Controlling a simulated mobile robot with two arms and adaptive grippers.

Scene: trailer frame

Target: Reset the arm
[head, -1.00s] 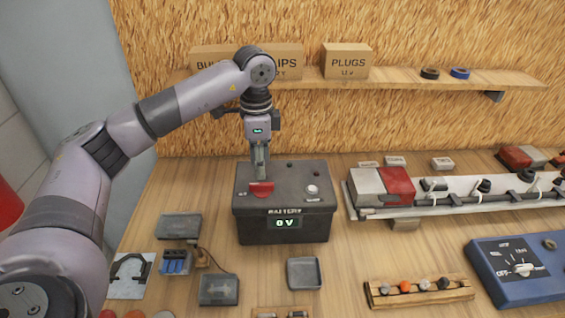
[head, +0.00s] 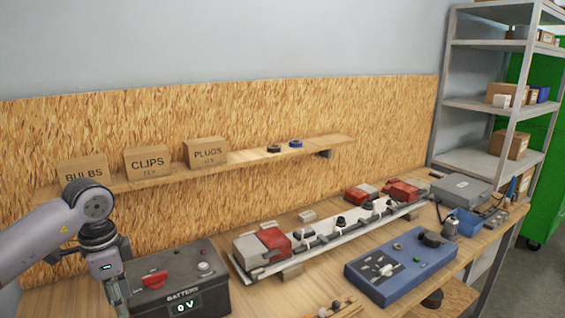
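My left arm comes in from the left in the head view, bent at the elbow. Its gripper (head: 115,292) points down at the left side of the black battery box (head: 205,262), and its tips are cut off or hard to make out near the bottom edge. I cannot tell whether the gripper touches anything. My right arm and gripper are out of view.
A shelf (head: 240,157) with cardboard boxes (head: 148,162) and two tape rolls runs along the chipboard wall. A long trailer light bar (head: 325,240) lies behind a blue control box (head: 402,265). A metal rack (head: 475,103) and a green cabinet (head: 545,150) stand at the right.

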